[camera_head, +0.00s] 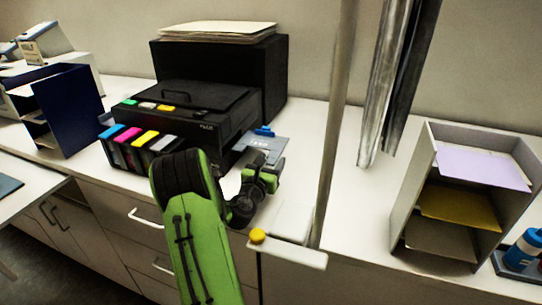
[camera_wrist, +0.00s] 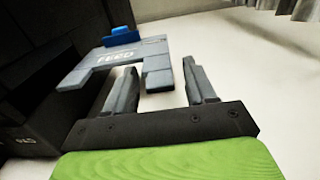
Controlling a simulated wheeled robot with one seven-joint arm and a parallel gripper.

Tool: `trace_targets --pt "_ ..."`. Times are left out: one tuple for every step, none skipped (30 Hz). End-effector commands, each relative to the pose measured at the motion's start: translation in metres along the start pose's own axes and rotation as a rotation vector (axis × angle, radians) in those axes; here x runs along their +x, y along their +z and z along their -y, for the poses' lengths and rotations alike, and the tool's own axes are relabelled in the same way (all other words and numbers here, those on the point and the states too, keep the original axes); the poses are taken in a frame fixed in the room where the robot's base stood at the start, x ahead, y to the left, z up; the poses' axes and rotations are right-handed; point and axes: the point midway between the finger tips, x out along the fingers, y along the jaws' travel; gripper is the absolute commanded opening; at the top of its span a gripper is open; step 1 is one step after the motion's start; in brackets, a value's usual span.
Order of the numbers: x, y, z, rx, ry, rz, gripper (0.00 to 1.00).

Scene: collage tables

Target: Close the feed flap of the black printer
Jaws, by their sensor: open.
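The black printer (camera_head: 195,112) stands on the white counter, with ink cartridges along its front. Its feed flap (camera_head: 262,143) is a grey plate with a blue tab, sticking out from the printer's right side. In the wrist view the flap (camera_wrist: 113,62) reads "FEED" and has the blue tab (camera_wrist: 124,36) at its far edge. My gripper (camera_head: 268,168) is at the flap's near side. In the wrist view my gripper (camera_wrist: 165,78) is open with nothing held, its fingers pointing toward the flap's near edge. I cannot tell whether a finger touches the flap.
A black box (camera_head: 275,72) topped with paper stands behind the printer. A dark blue file holder (camera_head: 75,108) is at left. A grey pole (camera_head: 338,110) rises right of my gripper. A grey shelf unit (camera_head: 412,195) with coloured papers stands at right. The counter between is clear.

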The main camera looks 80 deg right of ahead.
Motion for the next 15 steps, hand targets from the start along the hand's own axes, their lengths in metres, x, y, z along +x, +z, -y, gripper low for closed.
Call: trace_targets --pt "0.0033 0.0009 0.0003 0.002 -0.001 0.001 0.55" --pt "0.0043 0.0005 0.0001 0.0 0.0 0.001 0.55" --pt "0.005 0.0 -0.0001 0.0 0.001 0.0 0.55" --pt "0.0052 -0.0003 -0.0003 -0.001 0.001 0.0 0.55" --pt "0.0051 -0.0006 -0.0004 -0.001 0.001 0.0 0.55" --pt "0.005 -0.0008 -0.0004 -0.001 0.001 0.0 0.55" --pt "0.0049 -0.0009 -0.0004 -0.001 0.001 0.0 0.55" --pt "0.0049 -0.001 -0.0004 -0.001 0.001 0.0 0.55" --pt "0.0048 -0.001 -0.0004 -0.001 0.001 0.0 0.54" --pt "0.0048 -0.001 -0.0004 -0.001 0.001 0.0 0.49" --pt "0.0048 -0.0009 -0.0004 -0.001 0.001 0.0 0.45" --pt "0.0047 -0.0009 -0.0003 0.0 0.001 0.0 0.38" --pt "0.0047 -0.0009 -0.0002 -0.001 0.0 0.0 0.34" --pt "0.0047 -0.0009 0.0 -0.001 0.0 0.0 0.29" --pt "0.0047 -0.0009 0.0003 -0.001 -0.001 0.0 0.23"
